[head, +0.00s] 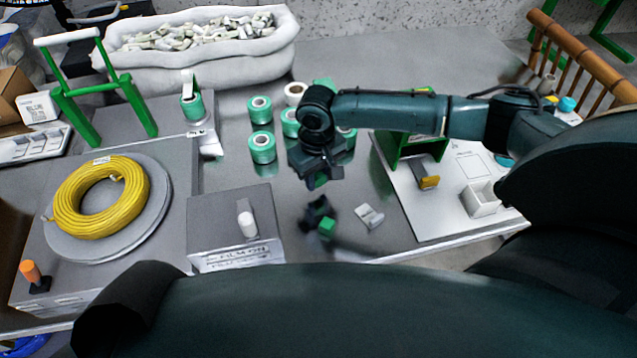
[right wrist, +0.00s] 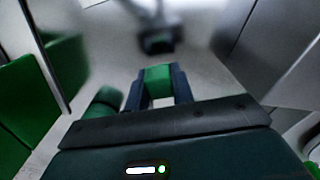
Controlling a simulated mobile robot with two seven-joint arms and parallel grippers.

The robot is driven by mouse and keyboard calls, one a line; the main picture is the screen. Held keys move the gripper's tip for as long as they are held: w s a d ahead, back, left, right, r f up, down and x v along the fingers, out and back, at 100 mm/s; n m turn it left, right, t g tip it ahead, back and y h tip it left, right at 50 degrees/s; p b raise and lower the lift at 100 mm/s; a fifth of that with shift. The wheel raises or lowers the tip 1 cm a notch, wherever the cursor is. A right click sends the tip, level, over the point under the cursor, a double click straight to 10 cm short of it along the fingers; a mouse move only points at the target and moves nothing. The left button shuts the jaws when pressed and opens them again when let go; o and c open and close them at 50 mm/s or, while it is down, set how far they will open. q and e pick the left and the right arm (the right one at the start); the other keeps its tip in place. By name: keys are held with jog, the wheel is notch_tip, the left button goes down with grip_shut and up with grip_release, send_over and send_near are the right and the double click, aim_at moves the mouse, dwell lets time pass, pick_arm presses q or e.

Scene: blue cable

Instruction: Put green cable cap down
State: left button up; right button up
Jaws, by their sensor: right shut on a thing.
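My right gripper (head: 318,180) is in the middle of the head view, above the shiny metal table (head: 345,60). It is shut on a small green cable cap (right wrist: 158,78), which shows between the two dark fingers in the right wrist view. In the head view only a little of the cap shows below the fingers. A blurred dark and green reflection of gripper and cap lies on the table below them, so the cap appears to be held above the surface. My left gripper is not in view.
A small grey-white piece (head: 369,216) lies right of the reflection. Green-and-white spools (head: 262,147) stand behind and left. A grey box (head: 235,225) is at left, a white board (head: 450,205) with a green stand at right. A yellow cable coil (head: 100,195) lies far left.

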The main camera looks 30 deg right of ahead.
notch_tip(320, 180, down, 3)
jog(key=shift+r, duration=0.1)
